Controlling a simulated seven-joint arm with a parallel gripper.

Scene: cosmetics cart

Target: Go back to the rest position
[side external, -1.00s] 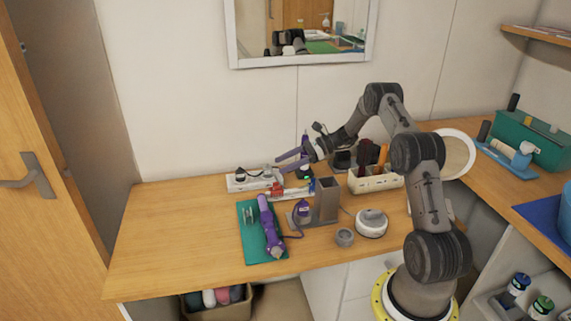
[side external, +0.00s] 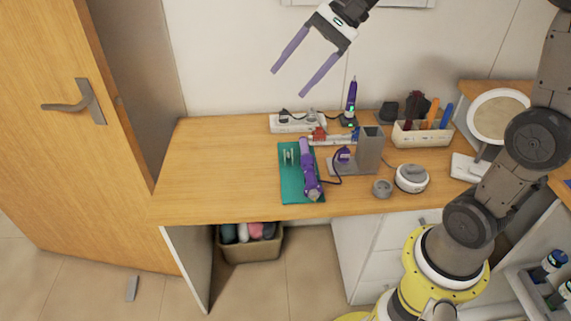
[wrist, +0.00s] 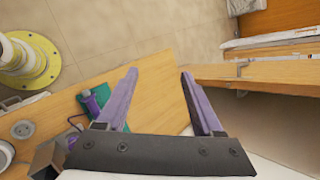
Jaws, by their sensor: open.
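My gripper (side external: 296,82) is open and empty, with two purple fingers spread apart. In the side external view it is raised high above the back of the wooden desk (side external: 210,165), apart from everything on it. The wrist view also shows both fingers of my gripper (wrist: 158,72) with nothing between them. A purple tool with a cord (side external: 309,170) lies on a green mat (side external: 291,191) on the desk. The tool (wrist: 92,104) is also partly visible in the wrist view.
Behind the mat are a white power strip (side external: 288,127) and an upright purple device (side external: 351,100). To the right stand a grey holder (side external: 369,150), a white organizer (side external: 422,138) and a round mirror (side external: 498,115). A wooden door (side external: 60,130) is at left. The desk's left part is clear.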

